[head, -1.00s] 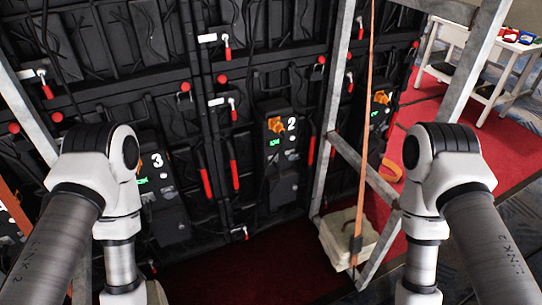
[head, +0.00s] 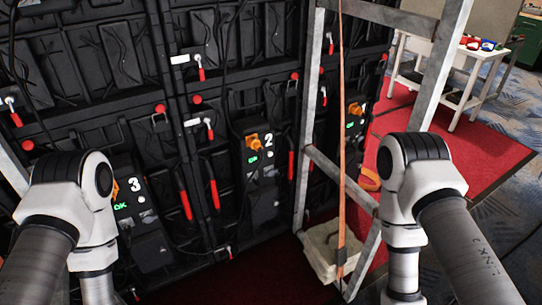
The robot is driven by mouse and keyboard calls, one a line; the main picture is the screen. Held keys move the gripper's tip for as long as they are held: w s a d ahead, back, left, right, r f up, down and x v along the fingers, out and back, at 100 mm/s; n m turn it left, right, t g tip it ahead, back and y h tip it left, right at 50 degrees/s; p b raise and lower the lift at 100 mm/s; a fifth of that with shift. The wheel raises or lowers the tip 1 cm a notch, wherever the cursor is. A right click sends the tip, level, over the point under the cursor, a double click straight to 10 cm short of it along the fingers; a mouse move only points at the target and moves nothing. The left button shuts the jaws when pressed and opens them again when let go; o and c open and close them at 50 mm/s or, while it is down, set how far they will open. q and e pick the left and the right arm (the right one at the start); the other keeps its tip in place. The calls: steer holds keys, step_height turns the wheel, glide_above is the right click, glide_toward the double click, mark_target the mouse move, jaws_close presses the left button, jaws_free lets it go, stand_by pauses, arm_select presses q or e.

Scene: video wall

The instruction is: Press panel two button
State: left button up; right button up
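The panel two box (head: 262,180) is a dark unit on the back of the black video wall. It carries a white "2", an orange connector (head: 253,142) near its top and a small green display (head: 252,159). Small pale round spots show beside the display, but they are too small to tell which one is the button. Panel three (head: 140,220), with a white "3" and a green "OK", is lower left, partly behind my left arm. My arms come in from both lower sides, well apart from panel two. Both grippers are out of view.
A grey metal frame (head: 305,130) with an orange strap (head: 342,130) stands right of panel two. A pale block (head: 325,250) sits at its foot. Another panel (head: 355,125) shows behind the frame. A white table (head: 470,60) stands far right on red carpet (head: 480,150).

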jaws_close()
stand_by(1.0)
